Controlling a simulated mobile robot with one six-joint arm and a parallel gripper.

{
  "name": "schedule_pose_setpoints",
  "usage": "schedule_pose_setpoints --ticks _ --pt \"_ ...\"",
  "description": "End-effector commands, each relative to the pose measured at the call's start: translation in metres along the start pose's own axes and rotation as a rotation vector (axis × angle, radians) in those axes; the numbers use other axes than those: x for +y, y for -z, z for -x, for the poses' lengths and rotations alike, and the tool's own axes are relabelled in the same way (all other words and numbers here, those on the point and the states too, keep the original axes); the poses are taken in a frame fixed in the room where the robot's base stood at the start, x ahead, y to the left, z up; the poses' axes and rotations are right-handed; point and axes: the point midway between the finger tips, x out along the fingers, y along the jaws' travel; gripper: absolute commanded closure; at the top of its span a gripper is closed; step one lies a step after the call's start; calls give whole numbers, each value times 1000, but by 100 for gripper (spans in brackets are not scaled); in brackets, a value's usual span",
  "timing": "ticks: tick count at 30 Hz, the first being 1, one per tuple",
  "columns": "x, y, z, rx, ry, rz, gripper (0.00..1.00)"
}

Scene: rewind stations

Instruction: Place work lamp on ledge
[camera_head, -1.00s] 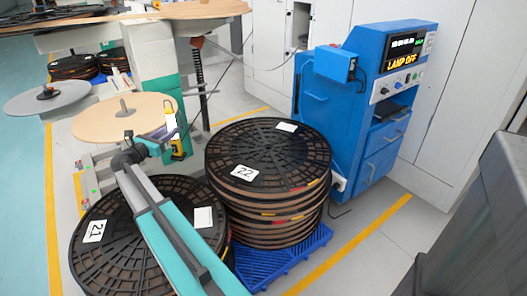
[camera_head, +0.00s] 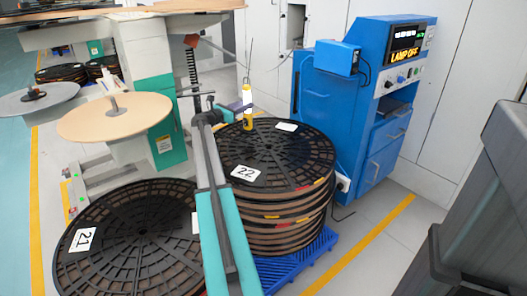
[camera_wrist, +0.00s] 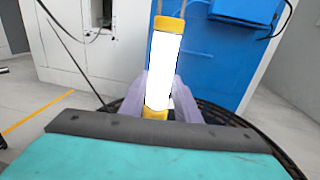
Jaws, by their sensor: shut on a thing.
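The work lamp (camera_head: 247,104) is a slim yellow stick with a bright white face. My gripper (camera_wrist: 165,97) is shut on it, with a pale purple finger on each side. The lamp (camera_wrist: 164,58) stands nearly upright in the wrist view. In the head view it shows over the back left rim of the reel stack marked 22; the gap beneath it cannot be told. The blue cabinet (camera_head: 345,117) stands to the right, with a recessed shelf (camera_head: 393,109) and a lit "LAMP OFF" display (camera_head: 404,55). Which surface is the ledge is not clear.
The reel stack marked 22 (camera_head: 285,160) sits on a blue pallet (camera_head: 300,258). Another reel, marked 21 (camera_head: 125,240), lies at the front left. A tan disc (camera_head: 90,122) is behind it. A dark grey object (camera_head: 500,190) fills the right edge. Floor by the yellow line (camera_head: 365,240) is clear.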

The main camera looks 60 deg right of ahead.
Motion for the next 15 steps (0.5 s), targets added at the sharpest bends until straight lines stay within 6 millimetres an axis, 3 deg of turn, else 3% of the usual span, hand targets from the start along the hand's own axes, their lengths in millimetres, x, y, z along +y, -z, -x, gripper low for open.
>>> schedule_pose_setpoints --ticks 1,6,10,15 --pt "-7 3 -20 -3 18 0 100" --pt "-24 2 -56 -5 48 0 100" --pt "-30 1 -65 -6 56 0 100" --pt "-27 0 -62 -6 52 0 100"
